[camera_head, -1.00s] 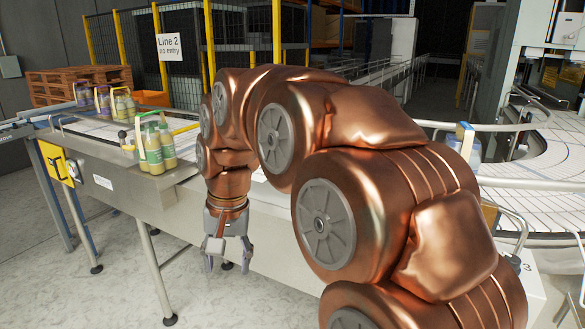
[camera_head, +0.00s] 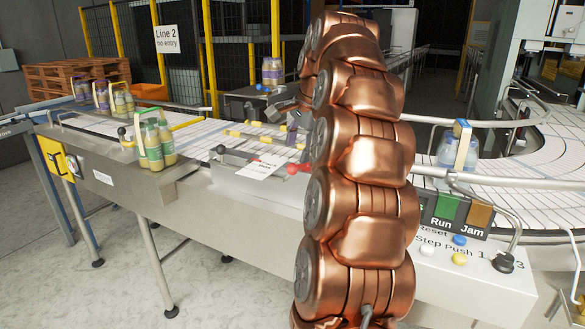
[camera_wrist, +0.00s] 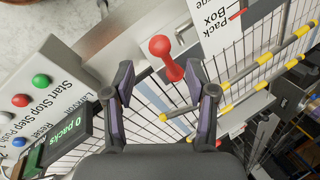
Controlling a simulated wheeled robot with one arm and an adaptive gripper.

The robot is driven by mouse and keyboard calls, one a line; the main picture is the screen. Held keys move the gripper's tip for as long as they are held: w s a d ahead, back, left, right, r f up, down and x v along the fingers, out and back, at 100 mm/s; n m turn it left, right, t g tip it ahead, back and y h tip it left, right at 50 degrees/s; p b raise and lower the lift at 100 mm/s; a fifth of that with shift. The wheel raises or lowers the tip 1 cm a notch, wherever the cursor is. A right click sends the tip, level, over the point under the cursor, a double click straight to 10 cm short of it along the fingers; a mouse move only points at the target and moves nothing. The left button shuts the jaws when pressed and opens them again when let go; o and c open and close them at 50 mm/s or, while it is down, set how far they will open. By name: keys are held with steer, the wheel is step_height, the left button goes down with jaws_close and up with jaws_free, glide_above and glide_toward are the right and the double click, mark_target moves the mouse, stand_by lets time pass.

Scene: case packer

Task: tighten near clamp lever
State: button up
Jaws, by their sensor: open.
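A red ball-ended lever, which I take to be the near clamp lever (camera_head: 297,169), stands at the conveyor's near edge beside a white label, partly against my arm's outline. In the wrist view the red lever (camera_wrist: 160,46) points up between my open fingertips, with no contact that I can make out. My gripper (camera_wrist: 160,66) is open and empty. In the head view my gripper is mostly hidden behind my arm, above the belt.
Yellow-and-grey rails (camera_head: 262,135) cross the belt. Green-labelled bottles (camera_head: 155,148) stand at the near left edge. The button panel (camera_head: 455,215) is at right; its buttons and a "0 packs" display (camera_wrist: 62,140) lie left of my fingers in the wrist view.

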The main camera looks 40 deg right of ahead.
mark_target(293, 165)
steer(key=shift+p+x, duration=0.45)
steer(key=shift+x, duration=0.8)
steer(key=shift+p+x, duration=0.8)
steer(key=shift+x, duration=1.75)
steer(key=shift+a, duration=0.1)
jaws_close()
